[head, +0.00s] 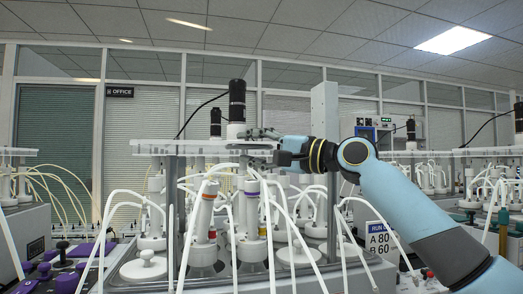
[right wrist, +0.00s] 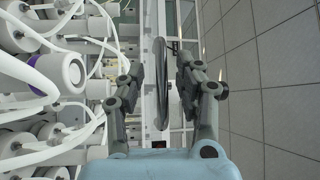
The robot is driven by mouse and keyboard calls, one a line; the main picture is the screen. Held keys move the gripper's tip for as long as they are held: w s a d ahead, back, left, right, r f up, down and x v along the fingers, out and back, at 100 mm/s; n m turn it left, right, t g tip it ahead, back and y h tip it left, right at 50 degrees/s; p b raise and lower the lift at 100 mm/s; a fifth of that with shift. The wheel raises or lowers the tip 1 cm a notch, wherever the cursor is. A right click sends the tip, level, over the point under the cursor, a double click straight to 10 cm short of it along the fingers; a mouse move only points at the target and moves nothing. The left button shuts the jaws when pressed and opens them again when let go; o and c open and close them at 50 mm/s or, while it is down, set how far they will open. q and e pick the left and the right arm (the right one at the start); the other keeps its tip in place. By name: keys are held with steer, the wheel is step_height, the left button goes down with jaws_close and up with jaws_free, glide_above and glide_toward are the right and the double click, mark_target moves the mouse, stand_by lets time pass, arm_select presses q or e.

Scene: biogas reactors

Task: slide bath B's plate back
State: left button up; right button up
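A clear plate (head: 175,147) lies level above the middle bath (head: 216,277), on posts, with a dark motor (head: 237,100) standing over it. No letter naming this bath is readable. My right gripper (head: 262,138) is at the plate's front edge, right of the middle. In the right wrist view its two fingers (right wrist: 160,65) are apart, with the plate's edge and a dark, narrow, handle-like part (right wrist: 161,85) between them. I see gaps beside that part, so the fingers do not appear closed on it. My left gripper is not in view.
White bottles with orange (head: 209,188) and purple (head: 252,187) collars and many white tubes stand below the plate. A run sign (head: 381,241) reads A 80, B 60. Other baths with plates stand at left (head: 20,152) and right (head: 490,152). Above the plate is mostly free.

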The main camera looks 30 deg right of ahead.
steer(key=v, duration=0.6)
steer(key=shift+s+d, duration=0.15)
steer(key=shift+s, duration=0.2)
steer(key=shift+f, duration=0.1)
